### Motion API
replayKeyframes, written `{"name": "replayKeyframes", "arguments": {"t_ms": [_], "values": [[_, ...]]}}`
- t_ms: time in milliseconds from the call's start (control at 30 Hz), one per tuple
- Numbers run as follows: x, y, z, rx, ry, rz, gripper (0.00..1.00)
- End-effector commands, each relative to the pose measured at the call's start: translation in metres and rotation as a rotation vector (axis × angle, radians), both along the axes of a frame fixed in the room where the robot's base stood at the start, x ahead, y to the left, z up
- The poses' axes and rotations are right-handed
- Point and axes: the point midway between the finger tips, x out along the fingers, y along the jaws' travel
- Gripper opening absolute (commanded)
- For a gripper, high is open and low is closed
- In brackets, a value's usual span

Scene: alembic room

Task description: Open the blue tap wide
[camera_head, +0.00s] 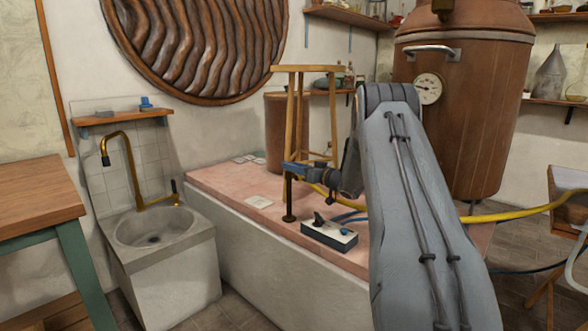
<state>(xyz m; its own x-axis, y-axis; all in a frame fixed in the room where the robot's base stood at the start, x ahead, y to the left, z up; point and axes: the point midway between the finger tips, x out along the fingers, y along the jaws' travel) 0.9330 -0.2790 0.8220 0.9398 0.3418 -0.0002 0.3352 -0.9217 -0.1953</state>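A small blue knob (345,231), which looks like the blue tap, sits at the right end of a low black-and-white box (318,234) on the pink-topped bench. It is too small to tell how far it is turned. A black lever (319,218) stands to its left on the same box. My gripper (288,171) is above and left of the box, apart from the blue knob. It is by the top of a dark upright post (289,200). The fingers are small and partly blend with the post, so contact and opening are unclear.
The bench's pink top (215,179) is mostly bare at left. A wooden stool (304,70) stands behind my gripper. A copper vessel (460,110) with a gauge stands at right. A yellow hose (520,212) and blue hoses (350,214) run nearby. A sink (155,228) is at left.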

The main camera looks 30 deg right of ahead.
Motion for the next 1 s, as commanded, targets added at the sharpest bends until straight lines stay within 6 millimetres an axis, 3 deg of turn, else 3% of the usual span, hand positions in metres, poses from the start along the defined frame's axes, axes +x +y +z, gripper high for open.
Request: {"name": "replayKeyframes", "arguments": {"t_ms": [267, 467, 500, 1000], "values": [[0.0019, 0.0006, 0.0002, 0.0, 0.0, 0.0, 0.33], [0.0017, 0.0005, 0.0002, 0.0, 0.0, 0.0, 0.01], [0.0017, 0.0005, 0.0001, 0.0, 0.0, 0.0, 0.0], [0.0001, 0.0065, 0.001, 0.002, 0.002, -0.124, 0.0]]}}
